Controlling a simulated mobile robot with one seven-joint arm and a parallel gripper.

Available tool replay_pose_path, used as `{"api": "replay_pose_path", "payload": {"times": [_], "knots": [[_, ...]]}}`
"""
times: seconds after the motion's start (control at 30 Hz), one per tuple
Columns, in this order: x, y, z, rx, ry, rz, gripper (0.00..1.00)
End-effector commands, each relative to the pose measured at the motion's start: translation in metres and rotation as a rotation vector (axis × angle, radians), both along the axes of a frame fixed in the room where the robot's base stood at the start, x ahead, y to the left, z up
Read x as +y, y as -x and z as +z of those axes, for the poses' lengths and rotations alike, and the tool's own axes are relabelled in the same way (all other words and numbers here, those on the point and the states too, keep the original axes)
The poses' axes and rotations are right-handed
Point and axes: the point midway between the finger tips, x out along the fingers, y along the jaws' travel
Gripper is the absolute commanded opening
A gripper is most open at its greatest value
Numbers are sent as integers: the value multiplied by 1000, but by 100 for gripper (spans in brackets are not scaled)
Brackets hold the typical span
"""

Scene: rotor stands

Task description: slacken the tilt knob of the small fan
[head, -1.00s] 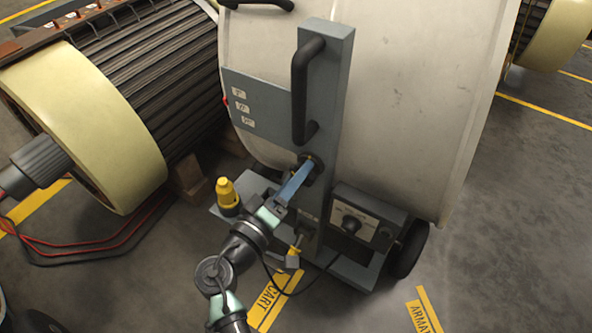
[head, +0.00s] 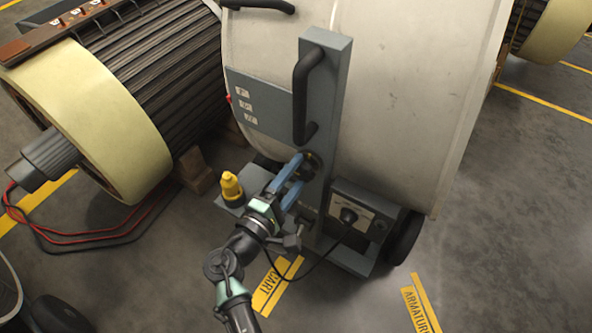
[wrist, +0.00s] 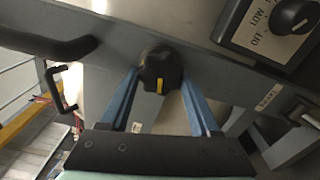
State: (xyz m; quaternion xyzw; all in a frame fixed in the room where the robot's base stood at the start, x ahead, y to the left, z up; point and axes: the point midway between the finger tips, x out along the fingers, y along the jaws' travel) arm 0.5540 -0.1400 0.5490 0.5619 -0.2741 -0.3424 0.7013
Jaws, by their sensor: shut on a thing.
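The tilt knob is a black lobed knob with a yellow pointer line, seen in the wrist view (wrist: 160,66). It sits on the grey upright of a pale drum-shaped fan (head: 400,90), where it shows dark in the head view (head: 314,163). My gripper (head: 302,164) reaches it with two blue fingers, one on each side of the knob, and is shut on it. In the wrist view the pointer line points down toward my gripper's palm. The fingers hide parts of the knob's sides.
A control box (head: 352,215) with an OFF/LOW dial stands right of the upright, with a cable below. A black handle (head: 305,92) is above the knob. A yellow-capped item (head: 231,188) stands left of my wrist. A rotor (head: 95,120) lies at left.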

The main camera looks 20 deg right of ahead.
Motion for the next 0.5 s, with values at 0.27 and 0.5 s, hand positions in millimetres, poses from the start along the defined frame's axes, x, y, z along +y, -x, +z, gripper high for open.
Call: {"api": "replay_pose_path", "payload": {"times": [0.27, 0.5], "knots": [[1, 1, -2, 26, 18, 0, 8], [1, 1, -2, 26, 18, 0, 8]]}}
